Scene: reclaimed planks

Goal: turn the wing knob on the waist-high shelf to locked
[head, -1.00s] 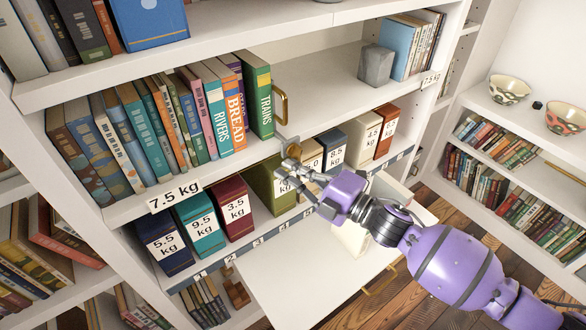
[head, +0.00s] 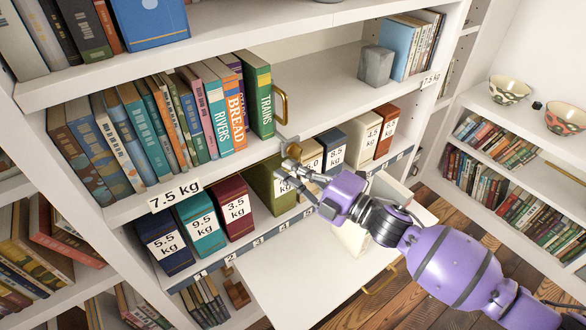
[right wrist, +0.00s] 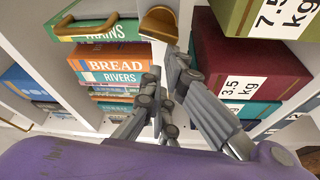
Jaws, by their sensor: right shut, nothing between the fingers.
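The brass wing knob (right wrist: 160,22) shows at the top of the right wrist view, on a pale plate at the shelf's front edge. I see no lock marking. My left gripper is not in view.
A brass handle (head: 281,105) stands beside the green TRAINS book (head: 261,100). Weight-labelled boxes, such as the maroon one (head: 231,208), line the shelf below. The shelf right of TRAINS has free room.

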